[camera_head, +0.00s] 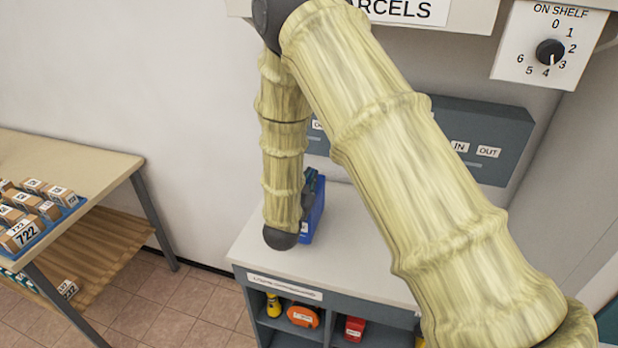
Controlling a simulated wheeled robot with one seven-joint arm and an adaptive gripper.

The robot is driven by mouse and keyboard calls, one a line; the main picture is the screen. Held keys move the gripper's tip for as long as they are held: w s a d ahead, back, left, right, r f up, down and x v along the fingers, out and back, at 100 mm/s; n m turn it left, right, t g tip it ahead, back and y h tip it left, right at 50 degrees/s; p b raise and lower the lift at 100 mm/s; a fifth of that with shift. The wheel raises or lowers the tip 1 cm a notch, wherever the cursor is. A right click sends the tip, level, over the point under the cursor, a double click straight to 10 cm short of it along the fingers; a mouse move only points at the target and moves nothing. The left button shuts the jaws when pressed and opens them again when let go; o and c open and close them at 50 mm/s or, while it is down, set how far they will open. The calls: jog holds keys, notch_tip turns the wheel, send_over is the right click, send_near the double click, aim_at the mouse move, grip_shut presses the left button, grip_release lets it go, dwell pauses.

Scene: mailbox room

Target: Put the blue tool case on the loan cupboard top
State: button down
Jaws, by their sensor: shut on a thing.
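The blue tool case (315,215) is at the back left of the loan cupboard top (345,255), mostly hidden behind my sleeved forearm. My gripper (310,182) shows only as a dark part at the upper end of the case, behind the forearm. It is shut on the case; its fingertips are hard to make out. The case looks upright and low over the top or touching it; I cannot tell which. The rest of the visible cupboard top is bare.
Cupboard shelves below hold a yellow item (273,305), an orange item (303,316) and a red item (354,328). A grey IN/OUT panel (500,125) is on the wall behind. A table (100,150) with several small boxes stands left. A dial (550,52) is upper right.

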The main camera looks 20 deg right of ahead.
jog(key=shift+f, duration=0.1)
dwell(0.3)
jog(key=c, duration=1.6)
grip_release()
jog(key=shift+s, duration=0.15)
jog(key=shift+c, duration=0.2)
